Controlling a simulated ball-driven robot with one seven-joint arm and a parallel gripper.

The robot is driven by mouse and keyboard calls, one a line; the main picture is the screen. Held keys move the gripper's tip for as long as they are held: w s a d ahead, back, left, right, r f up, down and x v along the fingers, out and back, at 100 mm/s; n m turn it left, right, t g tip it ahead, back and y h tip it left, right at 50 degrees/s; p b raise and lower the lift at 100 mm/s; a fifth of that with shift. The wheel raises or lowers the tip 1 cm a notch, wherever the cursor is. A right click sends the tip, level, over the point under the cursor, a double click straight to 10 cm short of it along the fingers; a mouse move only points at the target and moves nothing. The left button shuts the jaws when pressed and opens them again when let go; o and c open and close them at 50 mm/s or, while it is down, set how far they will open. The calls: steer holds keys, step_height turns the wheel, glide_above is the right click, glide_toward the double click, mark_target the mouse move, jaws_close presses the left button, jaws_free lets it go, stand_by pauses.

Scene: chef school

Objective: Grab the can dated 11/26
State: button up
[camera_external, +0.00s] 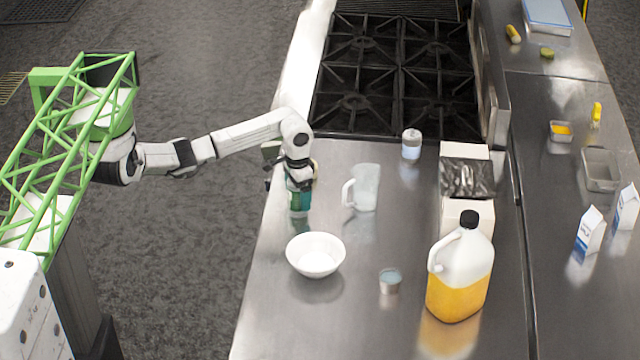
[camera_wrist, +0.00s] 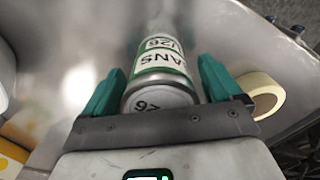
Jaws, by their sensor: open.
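A can (camera_wrist: 162,68) with a white and green label stands between the two green fingers of my gripper (camera_wrist: 160,72) in the wrist view. Its label shows "ANS" and digits ending in "26", and its lid also shows "26"; the rest of the date is not readable. The fingers are apart, one on each side of the can; I cannot tell whether either touches it. In the external view my gripper (camera_external: 300,203) points down at the counter's left side, and its fingers mostly hide the can.
On the steel counter (camera_external: 350,330), a clear pitcher (camera_external: 365,187) stands right of my gripper. A white bowl (camera_external: 316,256) is in front. A tape roll (camera_wrist: 264,95) lies beside the can.

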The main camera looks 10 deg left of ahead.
steer(key=shift+f, duration=0.45)
steer(key=c, duration=1.3)
steer(key=shift+r, duration=0.1)
